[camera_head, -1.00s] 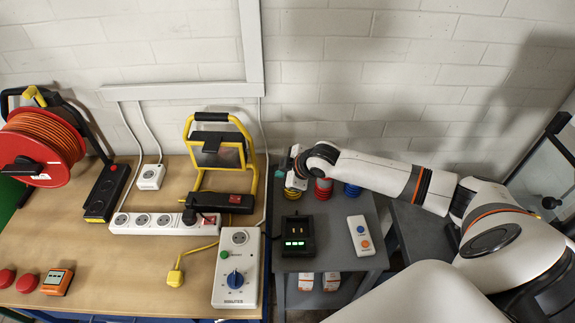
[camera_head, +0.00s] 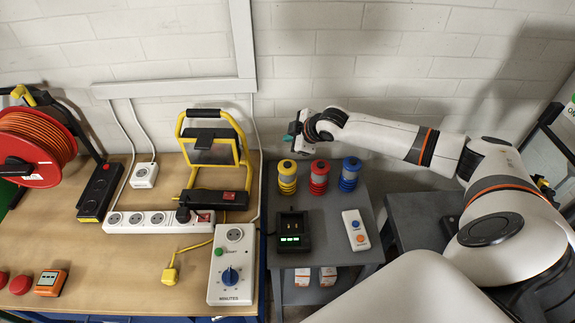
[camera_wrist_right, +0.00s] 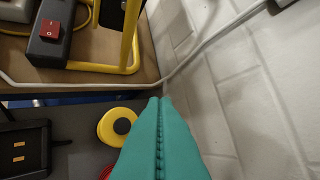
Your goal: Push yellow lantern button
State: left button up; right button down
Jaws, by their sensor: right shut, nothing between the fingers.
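The yellow lantern (camera_head: 287,178) stands upright at the left of a row of three lanterns on the grey bench. In the right wrist view its round yellow top (camera_wrist_right: 118,126) shows a dark button in the middle. My right gripper (camera_head: 292,137) is above and behind the yellow lantern, close to the wall, apart from it. Its teal fingers (camera_wrist_right: 159,100) are pressed together with nothing between them, and the yellow top lies just left of them in the wrist view. My left gripper is in no view.
A red lantern (camera_head: 319,178) and a blue lantern (camera_head: 349,174) stand right of the yellow one. A black charger (camera_head: 293,231) with green lights and a white two-button remote (camera_head: 355,230) lie in front. A yellow-framed work lamp (camera_head: 211,147) stands left. The brick wall is close behind.

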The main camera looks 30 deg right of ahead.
jog(key=b, duration=0.6)
send_over(285, 163)
jog(key=s, duration=0.2)
jog(key=f, duration=0.6)
jog(key=shift+s+d+f, duration=0.1)
jog(key=shift+d+f, duration=0.15)
jog(key=shift+f, duration=0.05)
jog(key=shift+f+b, duration=0.35)
jog(key=shift+f, duration=0.4)
jog(key=shift+f, duration=0.4)
jog(key=shift+f, duration=0.5)
dwell(0.7)
jog(key=shift+r, duration=0.1)
jog(key=shift+r+p, duration=0.8)
jog(key=shift+p, duration=0.15)
